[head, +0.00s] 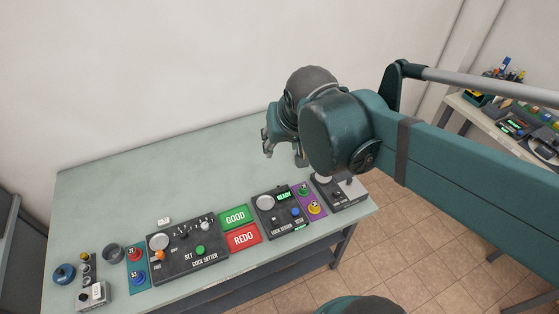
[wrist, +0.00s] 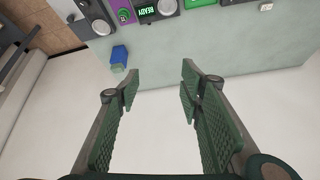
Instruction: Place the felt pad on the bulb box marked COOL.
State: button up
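My gripper (head: 268,146) hangs above the back right part of the green table in the head view. In the wrist view my gripper (wrist: 160,88) is open, with wide-apart fingers and nothing between them. I cannot make out a felt pad or a box with the word COOL in either view. A small blue block-like thing (wrist: 119,54) with a paler green part stands near the table's edge in the wrist view, beyond the left finger. I cannot tell what it is. My arm hides that area in the head view.
The green table (head: 140,185) has a clear back half. Along its front stand a code setter panel (head: 187,262), a green GOOD plate (head: 235,217), a red REDO plate (head: 243,238) and a READY device (head: 277,218). A second table (head: 474,112) with items stands at the right.

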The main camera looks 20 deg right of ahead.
jog(key=s+a+f+n+t, duration=0.1)
jog(key=s+a+n, duration=0.2)
jog(key=s, duration=0.2)
jog(key=shift+s+y, duration=0.35)
jog(key=shift+y, duration=0.05)
jog(key=shift+f, duration=0.15)
notch_tip(320, 180, down, 8)
jog(key=b, duration=0.7)
jog(key=shift+r+b, duration=0.25)
jog(key=shift+b, duration=0.15)
dwell(0.6)
